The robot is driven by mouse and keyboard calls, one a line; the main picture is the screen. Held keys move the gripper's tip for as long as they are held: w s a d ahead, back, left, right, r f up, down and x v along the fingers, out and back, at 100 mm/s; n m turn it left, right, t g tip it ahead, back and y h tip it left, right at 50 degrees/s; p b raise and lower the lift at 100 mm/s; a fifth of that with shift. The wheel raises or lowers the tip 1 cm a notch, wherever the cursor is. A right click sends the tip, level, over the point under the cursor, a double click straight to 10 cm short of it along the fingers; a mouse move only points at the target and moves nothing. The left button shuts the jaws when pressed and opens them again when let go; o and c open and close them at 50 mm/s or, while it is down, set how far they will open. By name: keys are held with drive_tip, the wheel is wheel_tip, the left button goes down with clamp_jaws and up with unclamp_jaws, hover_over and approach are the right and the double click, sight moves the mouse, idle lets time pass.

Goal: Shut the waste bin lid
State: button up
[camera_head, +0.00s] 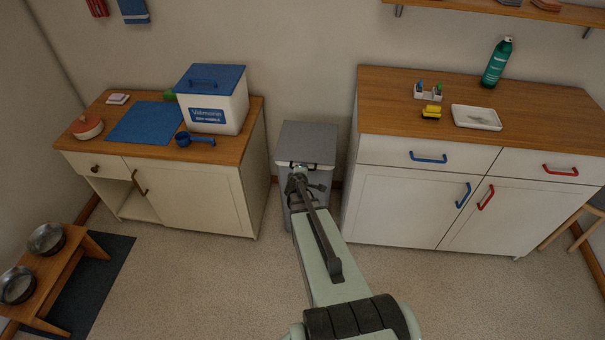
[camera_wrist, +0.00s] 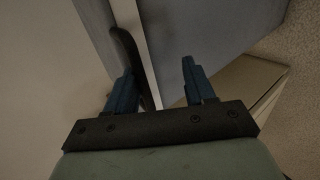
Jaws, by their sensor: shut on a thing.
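The waste bin (camera_head: 284,188) is a grey upright box standing on the floor between two cabinets. Its flat grey lid (camera_head: 310,142) lies across the top and looks level or nearly so; I cannot tell if a small gap is left. My gripper (camera_head: 299,168) is at the lid's front edge, where a dark handle shows. In the wrist view, the dark curved handle (camera_wrist: 126,48) runs down between the fingers of my gripper (camera_wrist: 158,88), close to the left finger. The jaws are shut on this handle. My arm hides much of the bin's front.
The left cabinet (camera_head: 190,190) carries a white tub with a blue lid (camera_head: 215,118), a blue mat, a blue scoop and a red-rimmed pot. The right cabinet (camera_head: 400,190) stands close to the bin. A low bench with bowls (camera_head: 47,240) is at left. The front floor is clear.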

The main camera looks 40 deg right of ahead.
drive_tip(key=shift+o, duration=0.2)
drive_tip(key=shift+s+a+r, duration=0.1)
drive_tip(key=shift+s, duration=0.05)
idle(0.3)
drive_tip(key=v, duration=0.7)
drive_tip(key=shift+r, duration=0.2)
drive_tip(key=shift+s+a, duration=0.1)
drive_tip(key=shift+a, duration=0.05)
drive_tip(key=s+a+f+m+g+y, duration=0.1)
drive_tip(key=s+f+m+g, duration=0.35)
drive_tip(key=s, duration=0.25)
drive_tip(key=s+a+f+m+g+y, duration=0.1)
drive_tip(key=s+a+f+m+g, duration=0.1)
drive_tip(key=s+f+m+g, duration=0.25)
drive_tip(key=s+a+f+g+y, duration=0.2)
drive_tip(key=s+a+f, duration=0.2)
drive_tip(key=s+a, duration=0.3)
drive_tip(key=s+a+f+g+y, duration=0.1)
drive_tip(key=s+a+f+y, duration=0.1)
drive_tip(key=s+a, duration=0.6)
drive_tip(key=s+a+f+g+y, duration=0.2)
drive_tip(key=s+a+f, duration=0.3)
drive_tip(key=a, duration=0.8)
drive_tip(key=s, duration=0.3)
drive_tip(key=shift+a+f+g, duration=0.3)
drive_tip(key=shift+a+f, duration=0.05)
drive_tip(key=shift+a, duration=0.05)
